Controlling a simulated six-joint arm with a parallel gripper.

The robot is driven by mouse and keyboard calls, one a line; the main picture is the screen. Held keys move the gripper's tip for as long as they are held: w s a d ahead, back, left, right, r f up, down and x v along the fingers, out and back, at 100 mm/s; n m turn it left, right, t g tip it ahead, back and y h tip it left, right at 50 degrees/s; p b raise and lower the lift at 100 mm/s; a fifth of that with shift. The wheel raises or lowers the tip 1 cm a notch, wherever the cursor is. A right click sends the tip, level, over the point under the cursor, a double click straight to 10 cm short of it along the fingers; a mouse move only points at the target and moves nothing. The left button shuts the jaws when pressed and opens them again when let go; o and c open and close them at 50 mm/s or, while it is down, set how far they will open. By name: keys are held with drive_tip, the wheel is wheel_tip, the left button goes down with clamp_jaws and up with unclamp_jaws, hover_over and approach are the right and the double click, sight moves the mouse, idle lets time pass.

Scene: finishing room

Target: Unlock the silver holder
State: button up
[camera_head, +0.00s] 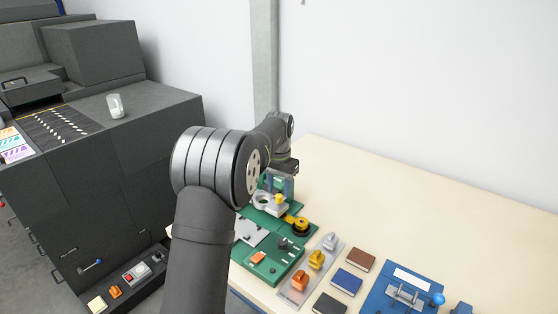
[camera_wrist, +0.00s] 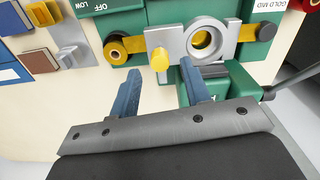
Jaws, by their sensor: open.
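A silver holder (camera_wrist: 185,42), a grey plate with a round ring opening, sits on the green machine (camera_wrist: 130,22) in the wrist view. A yellow knob (camera_wrist: 160,60) stands out from its lower left part. In the head view the holder (camera_head: 264,199) and yellow knob (camera_head: 280,200) show just below the wrist. My gripper (camera_wrist: 160,68) is open, its two blue fingers on either side of the yellow knob in the picture. I cannot tell whether they touch it. Nothing is held. In the head view the fingers (camera_head: 279,182) are partly hidden by my wrist.
A black-and-yellow spool (camera_head: 298,225) sits beside the holder. A rack (camera_head: 305,268) holds silver, gold and orange clips to the front right. Brown, blue and black blocks and a blue fixture (camera_head: 405,292) lie further right. The table's back right (camera_head: 430,200) is clear.

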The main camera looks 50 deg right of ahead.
sight(279, 195)
wheel_tip(279, 195, up, 15)
idle(0.8)
wheel_tip(279, 195, down, 17)
drive_tip(key=shift+f, duration=0.15)
idle(0.5)
drive_tip(key=shift+f, duration=0.15)
drive_tip(key=shift+n, duration=0.9)
drive_tip(key=n, duration=1)
drive_tip(key=shift+n, duration=2.1)
